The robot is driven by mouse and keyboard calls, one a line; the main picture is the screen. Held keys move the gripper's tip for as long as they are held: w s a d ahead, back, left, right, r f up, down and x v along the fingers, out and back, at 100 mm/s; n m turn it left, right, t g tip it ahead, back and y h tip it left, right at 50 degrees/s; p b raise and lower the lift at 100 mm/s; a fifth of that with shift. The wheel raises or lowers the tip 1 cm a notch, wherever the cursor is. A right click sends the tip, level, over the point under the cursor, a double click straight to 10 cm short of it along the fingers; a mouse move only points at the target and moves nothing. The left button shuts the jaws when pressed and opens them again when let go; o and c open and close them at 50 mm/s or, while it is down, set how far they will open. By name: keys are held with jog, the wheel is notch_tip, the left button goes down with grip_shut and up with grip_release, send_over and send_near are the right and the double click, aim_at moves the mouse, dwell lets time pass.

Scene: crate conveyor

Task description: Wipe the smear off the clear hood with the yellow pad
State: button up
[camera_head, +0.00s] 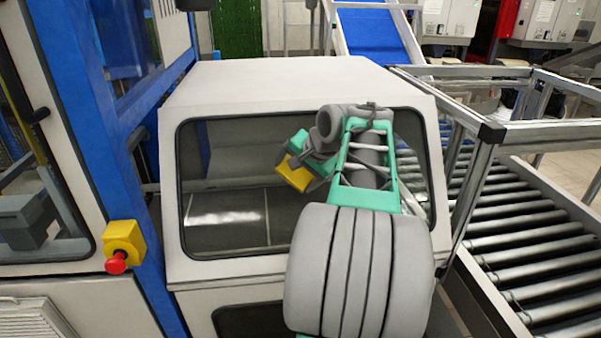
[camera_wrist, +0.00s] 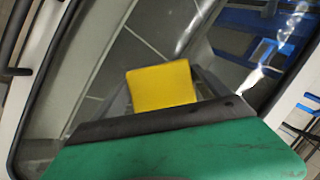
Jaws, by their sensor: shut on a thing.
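The clear hood (camera_head: 240,165) is a dark-looking window pane in a white housing; its pane and rounded edge also fill much of the wrist view (camera_wrist: 92,92). My gripper (camera_head: 300,164) is shut on the yellow pad (camera_head: 294,175), in front of the pane's middle. In the wrist view the pad (camera_wrist: 161,85) sits squarely between the grey fingers. I cannot tell whether the pad touches the pane. Whitish streaks (camera_wrist: 287,28) at the wrist view's upper right look like the smear, apart from the pad. My arm hides the pane's right part in the head view.
A roller conveyor (camera_head: 535,245) with metal rails (camera_head: 480,180) runs along the right. A blue frame post (camera_head: 105,180) with a yellow box and red stop button (camera_head: 117,262) stands left. A blue chute (camera_head: 378,38) is behind. The white housing top (camera_head: 280,85) is bare.

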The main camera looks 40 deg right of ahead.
jog(key=s+a+r, duration=0.1)
jog(key=s+a+r+p, duration=0.1)
jog(key=s+r, duration=0.1)
jog(key=shift+s+p, duration=0.1)
jog(key=shift+p, duration=0.2)
jog(key=shift+s+a+r, duration=0.3)
jog(key=shift+s, duration=0.1)
jog(key=shift+s+a+r, duration=0.7)
jog(key=shift+s+r, duration=0.2)
jog(key=shift+s, duration=0.1)
